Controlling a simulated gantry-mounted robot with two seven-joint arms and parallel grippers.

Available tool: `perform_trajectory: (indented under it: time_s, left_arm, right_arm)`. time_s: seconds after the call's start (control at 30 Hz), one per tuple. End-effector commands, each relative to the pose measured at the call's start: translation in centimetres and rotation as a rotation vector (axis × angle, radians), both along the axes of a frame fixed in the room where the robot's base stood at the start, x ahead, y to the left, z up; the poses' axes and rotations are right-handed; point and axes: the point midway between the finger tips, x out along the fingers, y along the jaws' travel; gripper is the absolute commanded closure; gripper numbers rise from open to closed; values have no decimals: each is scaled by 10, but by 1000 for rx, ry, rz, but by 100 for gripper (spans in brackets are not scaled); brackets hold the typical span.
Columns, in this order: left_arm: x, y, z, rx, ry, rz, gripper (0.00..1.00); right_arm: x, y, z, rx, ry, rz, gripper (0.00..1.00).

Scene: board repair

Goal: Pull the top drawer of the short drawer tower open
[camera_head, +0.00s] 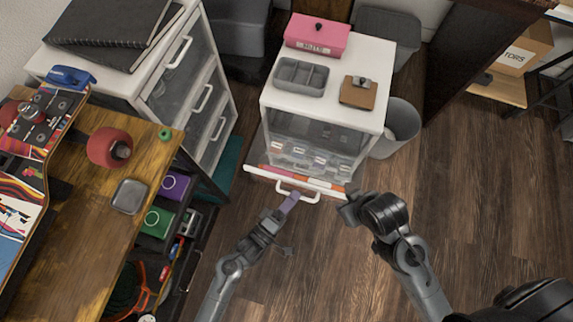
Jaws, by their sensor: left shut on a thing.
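The short drawer tower (345,55) stands at the centre with a white top and a see-through body. A drawer (295,182) with a white front edge stands out from the tower toward me, and small pale and orange pieces show in and along it. Its white loop handle (313,199) faces me. My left gripper (291,200) is shut on the handle; a purple strip shows at its fingers. My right gripper (352,208) is just right of the drawer front, apart from the handle; its fingers are too unclear to tell if open.
A taller drawer unit (205,85) and a wooden bench (85,240) are left. Floor at right is clear.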

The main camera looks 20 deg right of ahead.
Motion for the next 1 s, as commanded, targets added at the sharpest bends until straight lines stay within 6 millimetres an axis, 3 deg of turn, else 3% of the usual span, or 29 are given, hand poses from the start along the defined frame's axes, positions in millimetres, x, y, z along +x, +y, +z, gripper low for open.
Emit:
perform_trajectory:
  time_s: [0.43, 0.47, 0.6, 1.0]
  left_arm:
    - [-4, 0, 1, 0, -2, -8, 100]
    - [-4, 0, 1, 0, -2, -8, 85]
    - [-4, 0, 0, 0, -2, -8, 63]
    - [-6, 4, -1, 2, 0, -7, 63]
  right_arm:
    - [0, 0, 1, 0, 1, 0, 57]
    - [0, 0, 1, 0, 1, 0, 57]
    - [0, 0, 1, 0, 1, 0, 57]
    - [0, 0, 3, 0, 2, 0, 57]
